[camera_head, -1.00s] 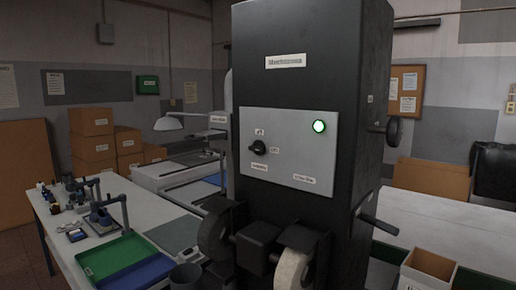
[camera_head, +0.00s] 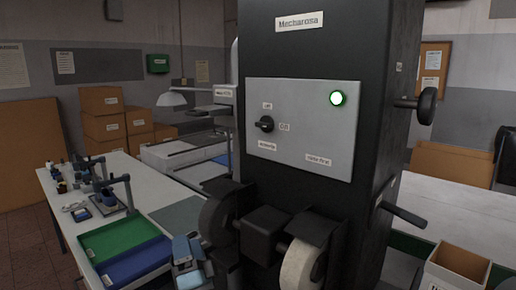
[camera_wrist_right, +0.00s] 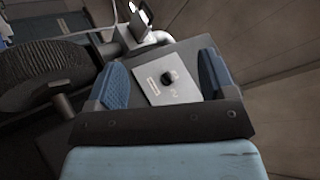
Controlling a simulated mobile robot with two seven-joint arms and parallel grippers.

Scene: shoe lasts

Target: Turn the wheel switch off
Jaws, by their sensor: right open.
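The wheel switch (camera_head: 265,124) is a small black knob on the light grey panel (camera_head: 310,150) of a tall black machine (camera_head: 285,55). My left gripper is not in view.
A dark wheel (camera_head: 217,218) and a pale wheel (camera_head: 300,263) jut out below the panel. A handwheel (camera_head: 427,105) and a lever (camera_head: 402,214) stick out on the right side. Green (camera_head: 120,238) and blue (camera_head: 128,266) trays lie on the left table. The space before the panel is clear.

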